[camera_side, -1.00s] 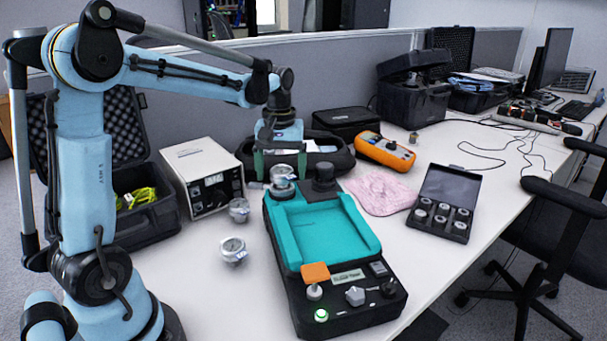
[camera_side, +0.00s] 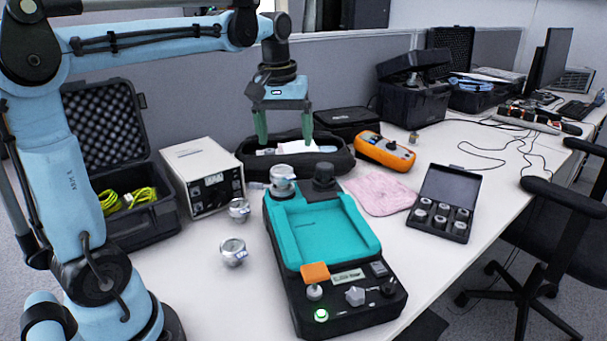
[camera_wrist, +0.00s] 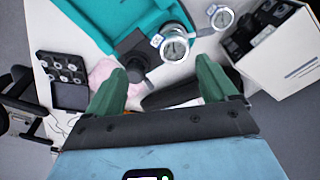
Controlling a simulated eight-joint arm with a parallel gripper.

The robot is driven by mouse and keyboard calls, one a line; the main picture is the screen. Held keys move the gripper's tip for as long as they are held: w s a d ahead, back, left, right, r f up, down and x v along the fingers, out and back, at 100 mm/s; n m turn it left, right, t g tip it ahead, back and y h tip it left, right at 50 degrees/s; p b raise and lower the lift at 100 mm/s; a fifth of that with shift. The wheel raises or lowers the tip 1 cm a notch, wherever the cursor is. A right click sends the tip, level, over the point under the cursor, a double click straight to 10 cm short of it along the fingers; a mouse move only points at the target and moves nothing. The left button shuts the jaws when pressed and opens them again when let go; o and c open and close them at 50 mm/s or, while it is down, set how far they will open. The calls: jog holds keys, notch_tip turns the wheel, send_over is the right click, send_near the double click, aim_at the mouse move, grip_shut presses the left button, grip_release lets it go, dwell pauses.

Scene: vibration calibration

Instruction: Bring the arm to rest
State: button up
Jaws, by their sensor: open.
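My gripper (camera_side: 284,138) hangs in the air, fingers pointing down, above the back part of the table. Its two green fingers are apart with nothing between them, and they also show in the wrist view (camera_wrist: 165,88). In the side view the fingers overlap the open black pouch (camera_side: 330,162) behind. A round metal sensor (camera_side: 283,180) sits at the back left of the teal-topped calibrator (camera_side: 380,240), below my gripper; it also shows in the wrist view (camera_wrist: 174,46). The calibrator has a green-lit button (camera_side: 321,315) at its front.
Two loose sensors, one (camera_side: 239,210) near the white box (camera_side: 205,178) and one (camera_side: 233,251) nearer the front, stand left of the calibrator. A pink cloth (camera_side: 380,193), an orange meter (camera_side: 385,151) and a case of small weights (camera_side: 441,205) lie right. An open black case (camera_side: 125,215) stands left.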

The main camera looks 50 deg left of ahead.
jog(key=s+d+f+m+t, duration=0.2)
jog(key=d+f, duration=0.1)
jog(key=s+d+f+m+t, duration=0.2)
jog(key=s+d+f+m, duration=0.1)
jog(key=d, duration=0.1)
jog(key=s+d+f+m+t, duration=0.2)
jog(key=s+d+f+m, duration=0.1)
jog(key=shift+s+d, duration=0.25)
